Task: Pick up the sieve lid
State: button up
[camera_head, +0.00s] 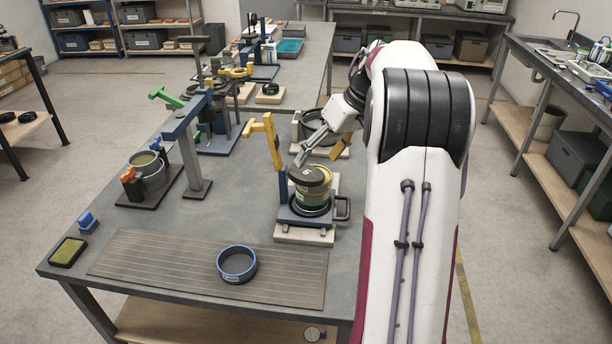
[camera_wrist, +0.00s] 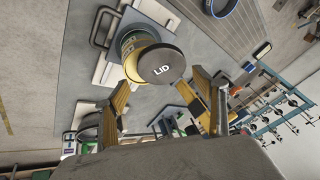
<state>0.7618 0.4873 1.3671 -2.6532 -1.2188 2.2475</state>
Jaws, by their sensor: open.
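The sieve lid is a dark grey disc marked "LID" (camera_wrist: 160,62) in the wrist view. In the head view the lid (camera_head: 309,176) lies on top of a yellow-rimmed sieve stack with a green label band (camera_head: 313,198). My gripper (camera_head: 318,157) is just above and behind the lid, fingers spread. In the wrist view my gripper (camera_wrist: 162,80) shows its two fingers apart, one to each side of the lid's near edge, with nothing between them gripped. I cannot tell the exact height gap.
The stack stands on a dark blue shaker base (camera_head: 300,218) with a side handle. A yellow lever (camera_head: 273,140) rises just left of the stack. A blue-rimmed sieve (camera_head: 236,264) rests on a ribbed mat (camera_head: 160,264). A bucket (camera_head: 147,170) stands farther left.

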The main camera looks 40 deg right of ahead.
aim_at(308, 173)
jog(key=shift+x, duration=1.85)
jog(key=shift+w+a+f, duration=0.1)
jog(key=shift+a+f, duration=0.25)
jog(key=shift+f, duration=0.35)
jog(key=shift+c, duration=0.3)
jog(key=c, duration=1)
jog(key=shift+r, duration=0.1)
notch_tip(308, 173, up, 10)
jog(key=shift+d, duration=0.1)
jog(key=shift+w+d+f+n+h, duration=0.1)
jog(key=shift+d+f+n+h, duration=0.05)
jog(key=shift+d+h, duration=0.45)
jog(key=shift+d+f+n+h, duration=0.2)
jog(key=shift+d+h, duration=0.2)
jog(key=shift+h, duration=0.4)
